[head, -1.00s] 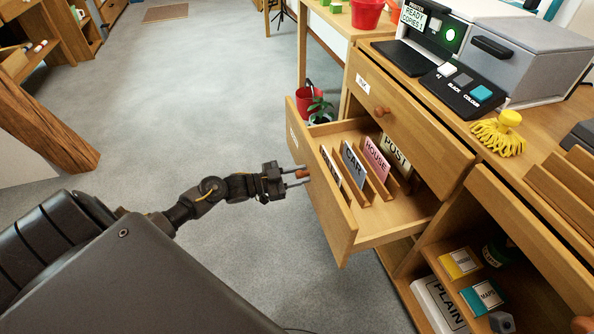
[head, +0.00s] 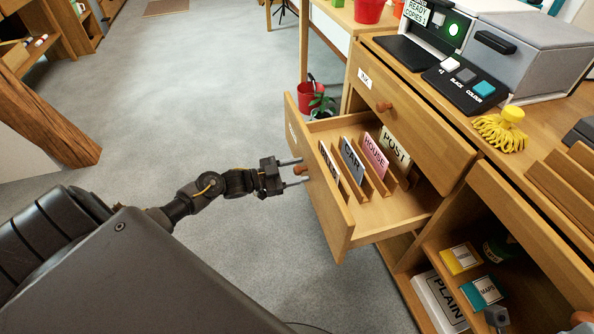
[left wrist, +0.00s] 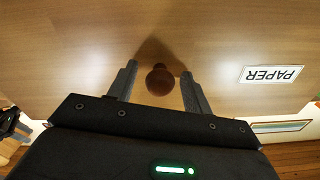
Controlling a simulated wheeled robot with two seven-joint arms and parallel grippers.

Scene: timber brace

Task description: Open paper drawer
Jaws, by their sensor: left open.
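The paper drawer (head: 390,215) stands pulled out from the wooden cabinet in the head view, with upright word cards (head: 352,160) in slots inside it. Its front carries a round wooden knob (head: 300,169), and in the left wrist view a PAPER label (left wrist: 271,74) shows upside down. My left gripper (head: 293,174) is open at the drawer front. In the left wrist view its two fingers stand on either side of the knob (left wrist: 160,80), with gaps visible between fingers and knob.
A closed-looking drawer (head: 415,115) sits above the paper drawer. A copier (head: 520,60) and yellow tassel-like object (head: 500,130) stand on the cabinet top. An open shelf (head: 455,290) holds boxes below right. Grey floor (head: 220,90) is clear to the left.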

